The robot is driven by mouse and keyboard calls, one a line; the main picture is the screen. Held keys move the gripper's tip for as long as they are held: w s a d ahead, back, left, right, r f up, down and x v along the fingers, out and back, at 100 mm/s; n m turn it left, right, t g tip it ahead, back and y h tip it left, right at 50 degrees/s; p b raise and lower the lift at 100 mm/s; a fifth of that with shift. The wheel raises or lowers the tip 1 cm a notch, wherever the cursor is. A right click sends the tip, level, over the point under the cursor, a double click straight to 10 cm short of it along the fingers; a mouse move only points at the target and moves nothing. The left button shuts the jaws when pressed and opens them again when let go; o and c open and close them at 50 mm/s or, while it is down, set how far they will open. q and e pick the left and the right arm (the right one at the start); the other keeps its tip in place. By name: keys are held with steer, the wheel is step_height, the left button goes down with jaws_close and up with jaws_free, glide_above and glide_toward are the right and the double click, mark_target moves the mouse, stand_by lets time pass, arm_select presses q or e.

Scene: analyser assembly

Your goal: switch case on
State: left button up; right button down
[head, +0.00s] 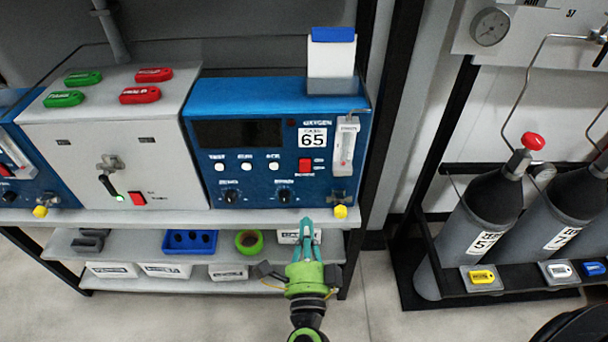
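A blue analyser case (245,96) labelled 65 stands on the upper shelf. Its screen (239,133) is dark and its small round lamp (292,123) looks dark red. A red rocker switch (305,165) sits on the right of its front; its exact position is too small to tell. My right gripper (306,222), green with teal fingers, points up and away just below the shelf edge, under the case's right half. Its fingertips are together, with nothing visible between them, and it is apart from the switch. My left gripper is out of view.
A yellow knob (340,212) protrudes at the shelf edge. Gas cylinders (474,222) stand right. A blue tray (189,242) and green tape roll (249,241) lie below.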

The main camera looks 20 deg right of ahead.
mark_target(305, 162)
steer(key=p+x, duration=0.3)
steer(key=x, duration=1)
steer(key=shift+w, duration=0.35)
steer(key=shift+r, duration=0.1)
steer(key=shift+w+d+r+p, duration=0.15)
steer(key=shift+w+r+p, duration=0.15)
steer(key=shift+w+p, duration=0.1)
steer(key=shift+s+r, duration=0.15)
steer(key=shift+r, duration=0.2)
